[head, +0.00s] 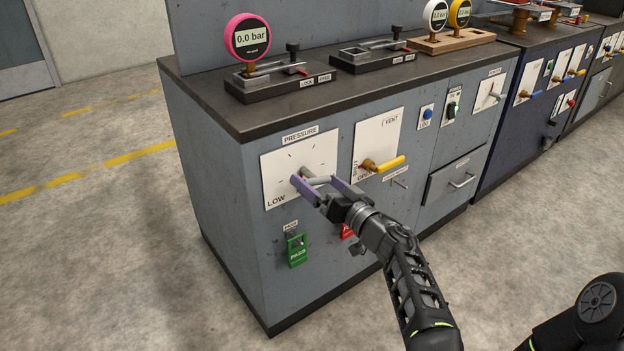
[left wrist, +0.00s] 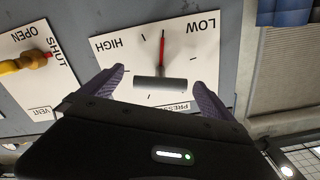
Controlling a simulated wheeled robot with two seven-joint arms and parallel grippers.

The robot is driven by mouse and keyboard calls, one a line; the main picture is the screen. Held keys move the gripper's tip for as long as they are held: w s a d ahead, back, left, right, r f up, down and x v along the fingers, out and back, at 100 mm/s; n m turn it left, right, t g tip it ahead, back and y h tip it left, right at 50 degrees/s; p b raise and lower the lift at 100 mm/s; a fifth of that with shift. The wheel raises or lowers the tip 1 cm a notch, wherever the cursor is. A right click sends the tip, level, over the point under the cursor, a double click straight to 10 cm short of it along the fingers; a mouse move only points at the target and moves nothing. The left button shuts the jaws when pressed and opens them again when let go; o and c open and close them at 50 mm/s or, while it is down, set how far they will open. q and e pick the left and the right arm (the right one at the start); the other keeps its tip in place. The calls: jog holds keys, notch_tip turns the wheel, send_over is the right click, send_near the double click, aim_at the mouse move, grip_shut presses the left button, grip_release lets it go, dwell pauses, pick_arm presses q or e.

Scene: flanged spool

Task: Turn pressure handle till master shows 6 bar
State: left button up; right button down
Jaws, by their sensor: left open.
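The pressure handle (head: 319,181) is a grey bar on a white plate (head: 279,163) marked PRESSURE and LOW. In the left wrist view, the handle (left wrist: 160,83) has a red pointer (left wrist: 162,48) aimed between HIGH and LOW, nearer LOW. My left gripper (head: 313,179) is open, its purple fingers on either side of the bar. The left wrist view shows gaps between bar and fingers. A pink gauge (head: 247,38) reads 0.0 bar; a white gauge (head: 436,15) also reads 0.0 bar. A yellow gauge (head: 460,13) is beside it. No label marks the master. My right gripper is out of view.
A vent plate (head: 377,139) with a yellow-handled lever (head: 388,164) is right of the pressure plate. A drawer (head: 455,176) is farther right. The floor left of the cabinet is clear.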

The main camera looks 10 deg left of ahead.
pick_arm(q)
jog(key=shift+x, duration=1.5)
jog(key=shift+c, duration=0.4)
jog(key=c, duration=1.2)
jog(key=shift+o, duration=0.2)
